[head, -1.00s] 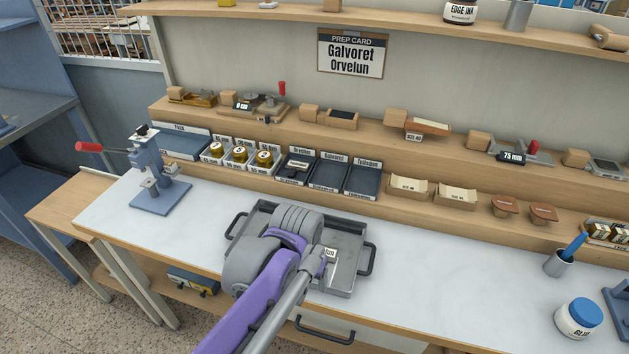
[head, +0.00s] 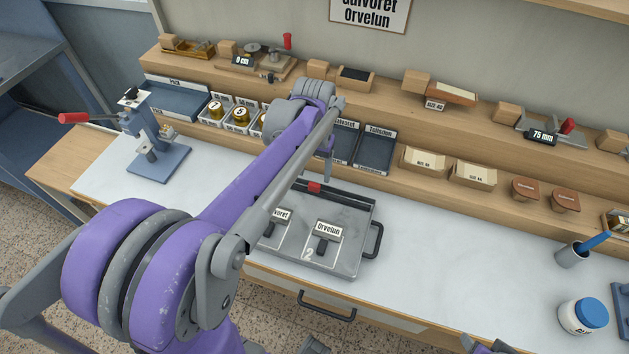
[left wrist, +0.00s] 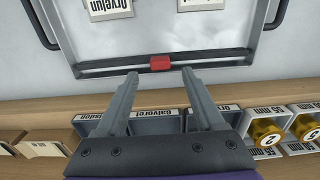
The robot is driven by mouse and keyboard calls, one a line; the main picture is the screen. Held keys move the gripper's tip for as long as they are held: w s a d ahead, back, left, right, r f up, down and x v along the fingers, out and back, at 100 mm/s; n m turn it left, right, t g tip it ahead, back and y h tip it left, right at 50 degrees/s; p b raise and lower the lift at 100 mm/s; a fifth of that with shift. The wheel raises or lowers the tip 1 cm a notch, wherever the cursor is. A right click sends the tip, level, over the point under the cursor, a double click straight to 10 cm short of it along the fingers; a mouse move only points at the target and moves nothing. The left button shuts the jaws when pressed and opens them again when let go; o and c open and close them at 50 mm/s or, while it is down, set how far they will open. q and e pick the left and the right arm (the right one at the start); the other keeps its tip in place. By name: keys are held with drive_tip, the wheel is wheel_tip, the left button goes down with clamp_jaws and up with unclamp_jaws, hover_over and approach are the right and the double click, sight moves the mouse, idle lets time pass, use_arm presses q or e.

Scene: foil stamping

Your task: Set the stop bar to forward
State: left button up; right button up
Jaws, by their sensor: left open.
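The grey tray (head: 350,262) lies on the white bench and holds small plates labelled Galvoret (head: 281,214) and Orvelun (head: 328,231). A dark bar with a red tab (head: 314,187) runs along the tray's back edge; the red tab also shows in the left wrist view (left wrist: 160,62). My left gripper (left wrist: 160,73) is open and empty. Its fingertips are on either side of the red tab in that picture, and I cannot tell whether they touch the bar. In the head view my left arm hides the tray's left part.
Behind the tray, a wooden step carries dark bins (head: 374,148), yellow rolls (head: 240,116) and card boxes (head: 424,160). A blue press (head: 150,135) stands at the left. A glue jar (head: 584,316) and brush cup (head: 572,255) stand at the right.

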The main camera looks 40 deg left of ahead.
sight(314, 184)
use_arm(q)
drive_tip(key=shift+w+f, duration=0.1)
drive_tip(key=shift+f, duration=2.7)
clamp_jaws()
